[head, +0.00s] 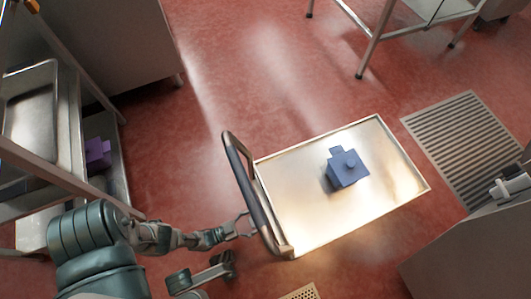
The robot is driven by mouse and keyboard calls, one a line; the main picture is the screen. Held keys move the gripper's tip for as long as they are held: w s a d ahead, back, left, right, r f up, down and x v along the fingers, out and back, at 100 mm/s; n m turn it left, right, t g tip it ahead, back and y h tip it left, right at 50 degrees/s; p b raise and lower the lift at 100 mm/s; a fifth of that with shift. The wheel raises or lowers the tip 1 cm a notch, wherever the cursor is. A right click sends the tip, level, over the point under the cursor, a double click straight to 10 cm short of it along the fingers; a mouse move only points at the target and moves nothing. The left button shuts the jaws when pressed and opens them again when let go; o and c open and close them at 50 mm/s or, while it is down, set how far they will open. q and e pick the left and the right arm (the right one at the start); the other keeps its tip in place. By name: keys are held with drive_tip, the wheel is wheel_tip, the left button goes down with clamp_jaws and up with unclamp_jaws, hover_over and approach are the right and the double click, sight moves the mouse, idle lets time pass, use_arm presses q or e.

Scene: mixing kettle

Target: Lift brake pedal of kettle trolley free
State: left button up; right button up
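A low flat trolley (290,205) with a pale, shiny deck and raised rim stands on the red floor. Its dark push handle (248,185) rises at the left end. No brake pedal can be made out, and the trolley's wheels and underside are hidden. A blue block-shaped container (347,170) stands on the deck; I see no other kettle-like thing. My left gripper (250,224) is at the lower part of the handle, with its fingers apart. I cannot tell whether they touch the bar.
A steel rack (75,180) with a tray (30,115) and a purple container (97,153) stands left. A floor grate (470,150) and a steel unit (465,255) lie right. A table leg (369,55) stands behind.

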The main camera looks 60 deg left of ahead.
use_arm(q)
drive_tip(key=shift+w+d+r, duration=0.15)
drive_tip(key=shift+w+d, duration=0.1)
drive_tip(key=shift+w, duration=1.35)
drive_tip(key=c, duration=1.1)
